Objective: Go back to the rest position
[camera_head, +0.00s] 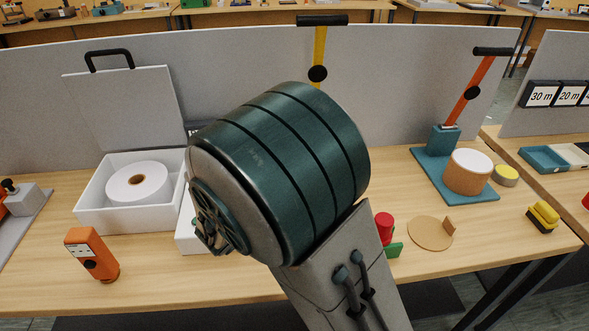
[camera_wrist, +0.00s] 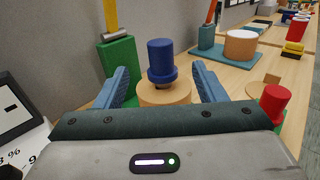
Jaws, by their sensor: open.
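My gripper (camera_wrist: 161,72) shows in the wrist view with its two blue ribbed fingers wide apart. A blue knob-like cylinder with a wider collar (camera_wrist: 161,58) stands upright in the gap between the fingers, and neither finger touches it. It is on or just above a round tan block (camera_wrist: 165,93); the contact is hard to see. A green stand (camera_wrist: 117,62) with a yellow lever is just behind the left finger. In the head view my large dark arm link covers the middle, and the gripper and blue cylinder are hidden.
A white open box with a roll (camera_head: 140,216) and an orange handheld device (camera_head: 92,254) are left. Right are a red cylinder (camera_head: 384,228), a tan disc (camera_head: 425,234), a teal press with orange lever (camera_head: 440,166) and yellow blocks (camera_head: 543,216). A grey partition (camera_head: 230,60) runs behind.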

